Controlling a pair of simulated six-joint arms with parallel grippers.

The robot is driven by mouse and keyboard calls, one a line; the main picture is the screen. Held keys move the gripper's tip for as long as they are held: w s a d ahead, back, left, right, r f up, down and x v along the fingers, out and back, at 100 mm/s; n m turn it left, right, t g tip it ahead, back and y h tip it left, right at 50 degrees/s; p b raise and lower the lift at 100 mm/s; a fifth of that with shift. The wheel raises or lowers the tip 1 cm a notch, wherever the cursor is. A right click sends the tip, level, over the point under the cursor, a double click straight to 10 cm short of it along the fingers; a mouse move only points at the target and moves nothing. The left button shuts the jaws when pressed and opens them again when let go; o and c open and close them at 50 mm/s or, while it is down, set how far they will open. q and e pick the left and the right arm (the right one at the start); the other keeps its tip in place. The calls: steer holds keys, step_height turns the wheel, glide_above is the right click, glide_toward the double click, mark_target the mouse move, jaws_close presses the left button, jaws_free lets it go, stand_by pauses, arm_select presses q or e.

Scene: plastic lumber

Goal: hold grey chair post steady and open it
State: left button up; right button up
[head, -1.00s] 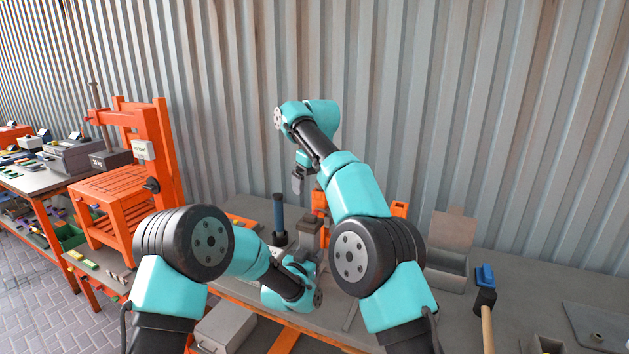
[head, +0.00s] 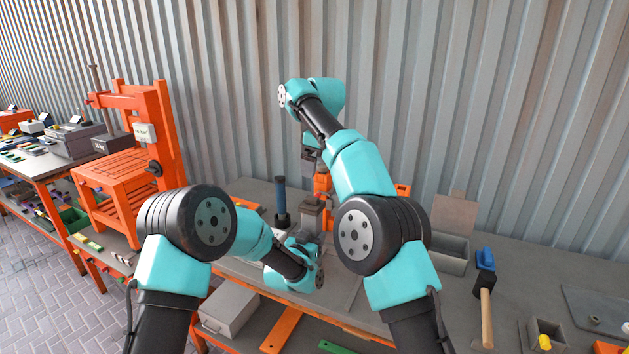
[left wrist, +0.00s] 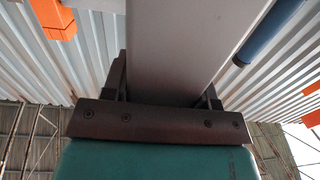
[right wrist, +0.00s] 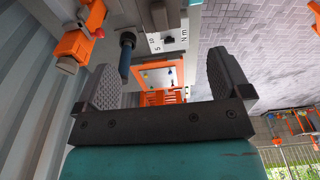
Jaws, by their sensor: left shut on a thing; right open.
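The grey chair post (head: 311,208) stands upright on the bench in the head view. It fills the upper middle of the left wrist view (left wrist: 165,45) as a pale grey beam. My left gripper (left wrist: 167,90) is shut on it, one finger on each side; in the head view its fingers are largely hidden behind my left arm. My right gripper (head: 311,156) is open and above the post, apart from it. The right wrist view shows nothing between its fingers (right wrist: 163,85).
A blue-handled tool (head: 280,200) stands left of the post, and an orange clamp-like fixture (right wrist: 82,38) is close by. A grey open box (head: 450,246) and a mallet (head: 486,290) lie to the right. The corrugated wall (head: 450,100) rises behind the bench.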

mark_target(312, 198)
steer(key=shift+w+a+f, duration=0.1)
steer(key=shift+a+f, duration=0.1)
steer(key=shift+f, duration=1.75)
steer(key=shift+w+a+f, duration=0.1)
steer(key=shift+a+f, duration=0.15)
steer(key=shift+f, duration=1.7)
steer(key=shift+w+a+f, duration=0.1)
steer(key=shift+a+f, duration=0.1)
steer(key=shift+f, duration=1.75)
steer(key=shift+c, duration=0.2)
steer(key=c, duration=1.1)
steer(key=shift+o, duration=0.2)
steer(key=shift+r, duration=1.25)
steer(key=shift+r, duration=1.9)
arm_select(q)
steer(key=o, duration=1.4)
steer(key=shift+c, duration=0.2)
